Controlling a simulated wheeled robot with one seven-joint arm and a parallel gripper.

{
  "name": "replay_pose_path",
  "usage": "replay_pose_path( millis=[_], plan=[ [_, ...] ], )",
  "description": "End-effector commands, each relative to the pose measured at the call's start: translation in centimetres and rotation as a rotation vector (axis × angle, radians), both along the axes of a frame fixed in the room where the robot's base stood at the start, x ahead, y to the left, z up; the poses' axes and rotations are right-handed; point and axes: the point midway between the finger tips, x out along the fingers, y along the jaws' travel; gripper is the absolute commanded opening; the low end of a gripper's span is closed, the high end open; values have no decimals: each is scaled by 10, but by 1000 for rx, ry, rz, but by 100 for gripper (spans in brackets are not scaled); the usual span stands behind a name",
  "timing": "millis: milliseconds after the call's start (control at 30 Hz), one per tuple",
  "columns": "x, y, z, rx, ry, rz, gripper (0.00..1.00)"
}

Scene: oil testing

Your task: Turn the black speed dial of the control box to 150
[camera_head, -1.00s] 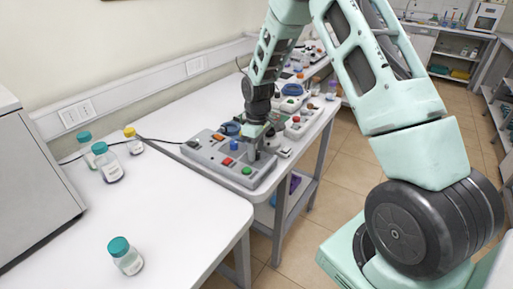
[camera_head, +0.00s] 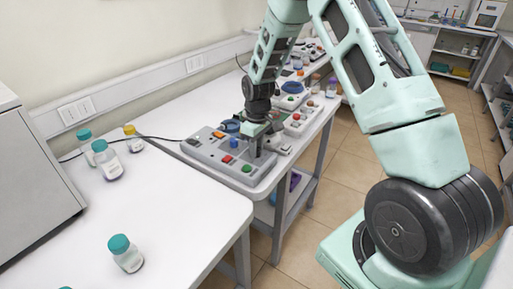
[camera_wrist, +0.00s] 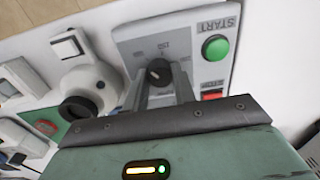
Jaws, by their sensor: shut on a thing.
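The black speed dial (camera_wrist: 158,72) sits on the grey control box (camera_wrist: 128,36), with a printed scale around it. My gripper (camera_wrist: 159,84) is shut on the dial, one finger on each side. The scale numbers are small and blurred, and I cannot tell which one the dial points to. In the head view the control box (camera_head: 205,149) lies on the white table and my gripper (camera_head: 254,153) reaches down to its right part. The dial is hidden there behind the gripper.
A green START button (camera_wrist: 215,47) and a red STOP button (camera_wrist: 212,94) sit close beside the dial. A white round-headed device (camera_wrist: 90,82) stands next to the box. Teal-capped jars (camera_head: 107,160) stand on the near table, left of the box.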

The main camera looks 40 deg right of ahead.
Motion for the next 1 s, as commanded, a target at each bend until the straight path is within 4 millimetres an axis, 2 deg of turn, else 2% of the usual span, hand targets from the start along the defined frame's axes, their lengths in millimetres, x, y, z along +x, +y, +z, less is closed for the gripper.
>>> replay_pose_path(
  millis=[1000],
  plan=[
    [-1, 0, 1, 0, 1, -836, 4]
  ],
)
